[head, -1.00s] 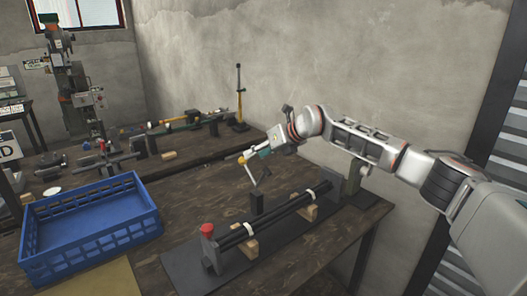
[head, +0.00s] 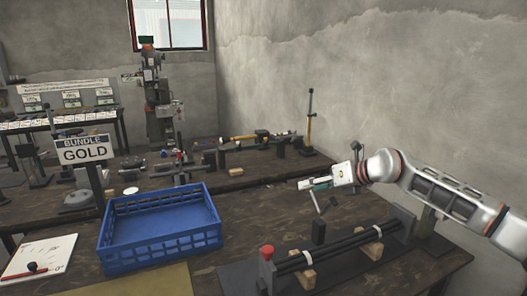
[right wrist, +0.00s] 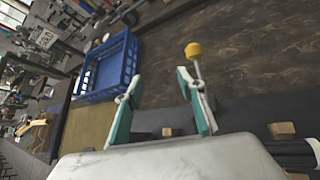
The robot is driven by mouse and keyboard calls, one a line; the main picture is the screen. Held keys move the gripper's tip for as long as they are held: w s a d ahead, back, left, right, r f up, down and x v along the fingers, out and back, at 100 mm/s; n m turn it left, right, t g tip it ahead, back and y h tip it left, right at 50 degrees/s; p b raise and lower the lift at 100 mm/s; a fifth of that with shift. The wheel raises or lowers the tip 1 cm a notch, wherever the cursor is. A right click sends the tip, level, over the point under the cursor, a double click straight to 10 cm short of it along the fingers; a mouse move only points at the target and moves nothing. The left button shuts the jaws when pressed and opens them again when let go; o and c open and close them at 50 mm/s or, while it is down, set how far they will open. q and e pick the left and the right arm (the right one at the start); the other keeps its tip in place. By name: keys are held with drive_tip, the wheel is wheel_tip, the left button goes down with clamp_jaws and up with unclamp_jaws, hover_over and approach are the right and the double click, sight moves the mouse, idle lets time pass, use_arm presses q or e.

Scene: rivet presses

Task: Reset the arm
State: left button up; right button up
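My right gripper (head: 318,183) reaches in from the right, above the bench fixture, beside a thin grey lever (head: 319,205). In the right wrist view its two teal fingers (right wrist: 162,82) stand apart with nothing between them. A yellow knob on a stem (right wrist: 193,51) shows just beyond the right-hand finger; I cannot tell if they touch. Black rods (head: 345,243) with white bands lie along the fixture's dark base plate, with a red-capped clamp (head: 267,254) at their left end. My left gripper is not in view.
A blue crate (head: 160,243) stands left of the fixture and looks empty. A "BUNDLE GOLD" sign (head: 83,152) stands behind it. A second fixture (head: 262,144) and a press (head: 157,100) are farther back. Wooden blocks (head: 307,279) sit under the rods. The wall closes off the right.

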drive_tip(key=s+a+r+m+t+y, duration=0.15)
drive_tip(key=s+a+y, duration=0.3)
drive_tip(key=a, duration=0.45)
drive_tip(key=s+a+m+t+y, duration=0.2)
drive_tip(key=s+a+m+y, duration=0.1)
drive_tip(key=s+a, duration=0.4)
drive_tip(key=s+d+f+m+t+h, duration=0.2)
drive_tip(key=s+d+f+m+h, duration=0.4)
drive_tip(key=d+m+h, duration=0.5)
drive_tip(key=s+d+f+m+t+h, duration=0.3)
drive_tip(key=s+d+f+m+h, duration=0.3)
drive_tip(key=d+m, duration=0.45)
drive_tip(key=s+d+f+m+g+h, duration=0.25)
drive_tip(key=s+d+f+g, duration=0.25)
drive_tip(key=s+f, duration=0.45)
drive_tip(key=s+d+f+m+g+h, duration=0.1)
drive_tip(key=s+d+f+m+g, duration=0.4)
drive_tip(key=s, duration=0.8)
drive_tip(key=a+f+m+t+y, duration=0.1)
drive_tip(key=a+f+t+y, duration=0.2)
drive_tip(key=a+f+y, duration=0.4)
drive_tip(key=a+f, duration=0.8)
drive_tip(key=shift+w+a+m+t+y, duration=0.15)
drive_tip(key=shift+w+m+t+y, duration=0.15)
drive_tip(key=shift+w+m+t, duration=0.1)
